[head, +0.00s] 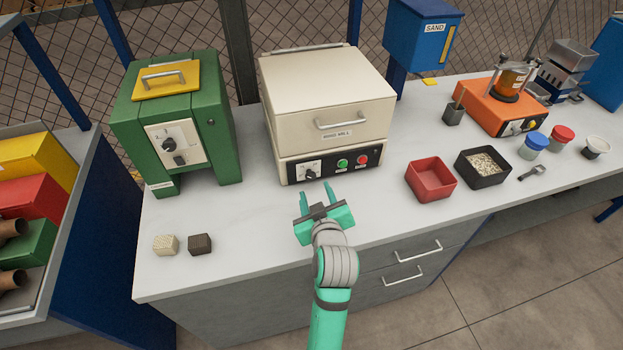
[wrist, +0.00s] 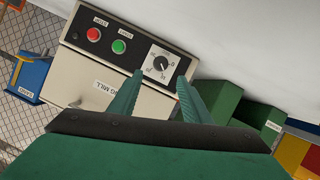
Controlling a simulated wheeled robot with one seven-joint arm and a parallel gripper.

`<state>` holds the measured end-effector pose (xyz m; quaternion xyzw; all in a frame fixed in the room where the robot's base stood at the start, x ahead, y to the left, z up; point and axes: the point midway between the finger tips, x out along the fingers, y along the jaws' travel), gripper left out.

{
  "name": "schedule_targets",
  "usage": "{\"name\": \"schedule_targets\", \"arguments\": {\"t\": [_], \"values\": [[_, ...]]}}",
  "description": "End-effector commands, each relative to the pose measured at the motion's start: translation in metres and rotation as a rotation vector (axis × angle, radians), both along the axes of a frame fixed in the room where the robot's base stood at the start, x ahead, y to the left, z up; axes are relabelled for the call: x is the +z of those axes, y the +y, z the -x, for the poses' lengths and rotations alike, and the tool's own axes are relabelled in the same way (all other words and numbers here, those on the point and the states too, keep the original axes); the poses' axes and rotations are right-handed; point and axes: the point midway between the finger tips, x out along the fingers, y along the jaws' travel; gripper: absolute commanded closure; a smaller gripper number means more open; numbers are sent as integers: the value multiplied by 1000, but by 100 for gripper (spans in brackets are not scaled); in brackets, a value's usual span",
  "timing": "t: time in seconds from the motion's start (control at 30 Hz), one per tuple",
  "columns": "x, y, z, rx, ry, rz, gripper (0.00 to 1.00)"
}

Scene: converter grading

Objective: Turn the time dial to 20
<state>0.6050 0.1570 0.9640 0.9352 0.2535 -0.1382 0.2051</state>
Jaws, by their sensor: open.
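The cream ring mill (head: 325,95) stands at the back of the bench. A black dial (head: 310,173) on a white scale plate sits at the left of its lower front panel. The dial also shows in the wrist view (wrist: 161,63), with small figures around it; its pointer setting is too small to read surely. My gripper (head: 317,194) is open and empty in front of the panel, apart from the dial. In the wrist view its two fingers (wrist: 160,80) point toward the dial, which appears just beyond and between their tips.
A green button (head: 342,163) and red button (head: 362,159) sit right of the dial. A green machine (head: 190,120) with its own knob stands left. Red (head: 431,180) and black (head: 483,167) trays stand right. Two small blocks lie front left.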

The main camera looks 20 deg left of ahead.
Motion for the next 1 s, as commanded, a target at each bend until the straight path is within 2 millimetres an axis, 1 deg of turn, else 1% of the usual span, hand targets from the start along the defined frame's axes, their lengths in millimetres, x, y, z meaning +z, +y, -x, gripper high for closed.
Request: {"name": "schedule_targets", "arguments": {"t": [0.1,0.3,0.5,0.67,0.93,0.97,1.0], "values": [[-8,10,-18,2,3,-1,56],[-21,24,-47,2,3,-1,56],[-30,34,-67,2,3,-2,56],[-32,38,-74,2,3,-3,56],[-33,38,-74,1,3,-4,56],[-33,38,-74,1,3,-4,61],[-33,38,-74,1,3,-4,70]]}}
